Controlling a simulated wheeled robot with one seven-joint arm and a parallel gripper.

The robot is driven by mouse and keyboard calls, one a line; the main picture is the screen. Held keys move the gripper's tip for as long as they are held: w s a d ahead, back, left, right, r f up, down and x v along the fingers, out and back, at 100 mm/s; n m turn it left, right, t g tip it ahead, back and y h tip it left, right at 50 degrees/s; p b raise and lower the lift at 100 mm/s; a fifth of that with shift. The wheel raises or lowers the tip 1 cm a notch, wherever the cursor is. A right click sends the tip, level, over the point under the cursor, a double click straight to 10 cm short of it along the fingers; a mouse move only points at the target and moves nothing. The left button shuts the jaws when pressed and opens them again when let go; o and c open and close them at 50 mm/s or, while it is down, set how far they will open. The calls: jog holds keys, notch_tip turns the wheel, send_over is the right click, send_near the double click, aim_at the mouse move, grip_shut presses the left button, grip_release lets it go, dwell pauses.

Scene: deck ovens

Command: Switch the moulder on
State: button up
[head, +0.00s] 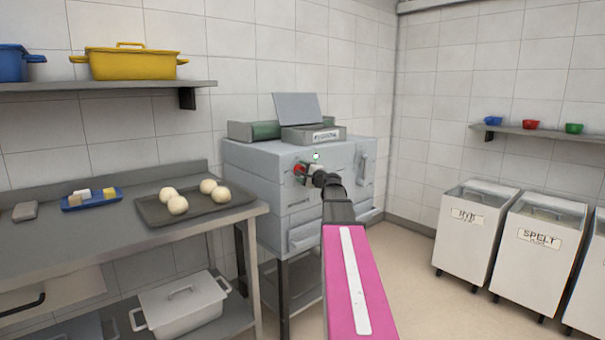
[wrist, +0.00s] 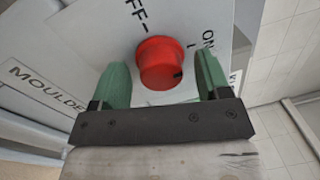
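In the wrist view the red knob (wrist: 160,64) sits between the two green fingers of my gripper (wrist: 163,80), with a gap on each side. My gripper is open and holds nothing. "OFF" and "ON" are printed around the knob, and a "MOULDE..." label (wrist: 43,88) is partly cut off. The knob's dark mark is on its right side, towards the ON side.
A steel table (head: 90,245) at left bears a dark tray (head: 150,212) of dough balls and a blue tray (head: 92,202). White bins (head: 468,235) stand at right. A shelf (head: 95,86) holds pots. The floor between moulder and bins is clear.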

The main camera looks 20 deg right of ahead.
jog(key=v, duration=1)
jog(key=shift+s, duration=0.35)
jog(key=shift+f, duration=0.15)
jog(key=s+a+f+n+g, duration=0.3)
jog(key=a+f+n+g, duration=0.15)
jog(key=a+f, duration=0.55)
jog(key=s+a+f+n+g, duration=0.3)
jog(key=a+f+n+g, duration=0.15)
jog(key=a+f, duration=0.6)
jog(key=s+a+f+n+g+h, duration=0.3)
jog(key=s+f+g, duration=0.1)
jog(key=s+f, duration=0.5)
jog(key=s+a+f+n+g+h, duration=0.3)
jog(key=s+f+n+g, duration=0.1)
jog(key=s+f, duration=0.5)
jog(key=shift+a+f+g, duration=0.15)
jog(key=shift+f+g, duration=0.15)
jog(key=shift+f, duration=0.35)
